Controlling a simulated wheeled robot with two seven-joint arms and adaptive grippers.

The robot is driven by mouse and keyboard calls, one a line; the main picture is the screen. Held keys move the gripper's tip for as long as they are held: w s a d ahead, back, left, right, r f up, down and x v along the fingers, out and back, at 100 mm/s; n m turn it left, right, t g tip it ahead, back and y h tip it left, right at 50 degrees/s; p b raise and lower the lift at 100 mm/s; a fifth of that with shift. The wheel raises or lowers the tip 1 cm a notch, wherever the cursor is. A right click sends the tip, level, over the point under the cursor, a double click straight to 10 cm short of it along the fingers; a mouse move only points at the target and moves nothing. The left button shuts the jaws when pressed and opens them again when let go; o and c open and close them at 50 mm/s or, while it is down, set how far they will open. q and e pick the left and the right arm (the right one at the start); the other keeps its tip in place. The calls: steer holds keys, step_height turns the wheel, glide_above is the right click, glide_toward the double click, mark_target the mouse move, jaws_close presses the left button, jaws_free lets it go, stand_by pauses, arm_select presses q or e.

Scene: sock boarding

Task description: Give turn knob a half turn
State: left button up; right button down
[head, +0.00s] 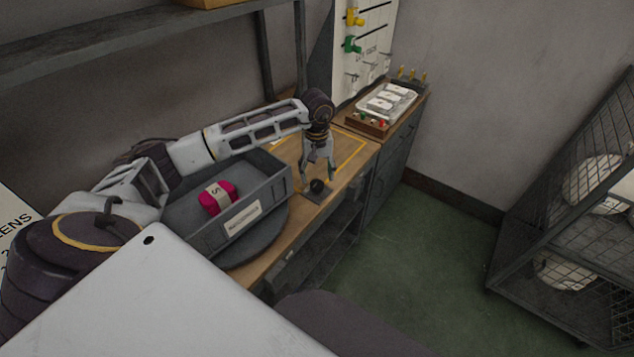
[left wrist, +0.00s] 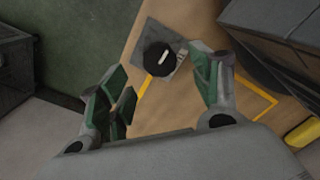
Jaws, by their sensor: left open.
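The turn knob (head: 317,186) is a round black knob on a grey square plate, near the front edge of the wooden bench. In the left wrist view the knob (left wrist: 157,58) shows a white pointer line on its top, and the plate lies around it. My left gripper (head: 318,174) points down above and around the knob's area in the head view. In the left wrist view the left gripper (left wrist: 160,90) has its green-padded fingers apart, with nothing between them, and the knob appears beyond the fingertips. I cannot tell any contact. My right gripper is not in view.
A grey bin (head: 283,182) with a rolled pink sock bundle (head: 217,197) stands on a round turntable (head: 272,245) left of the knob. A tray of white packs (head: 388,103) is at the bench's far end. A wire cage (head: 560,225) stands right; the green floor (head: 430,255) between is clear.

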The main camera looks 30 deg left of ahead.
mark_target(317, 183)
arm_select(q)
step_height(317, 183, down, 3)
steer(key=shift+f, duration=0.95)
steer(key=shift+c, duration=0.3)
steer(key=c, duration=1)
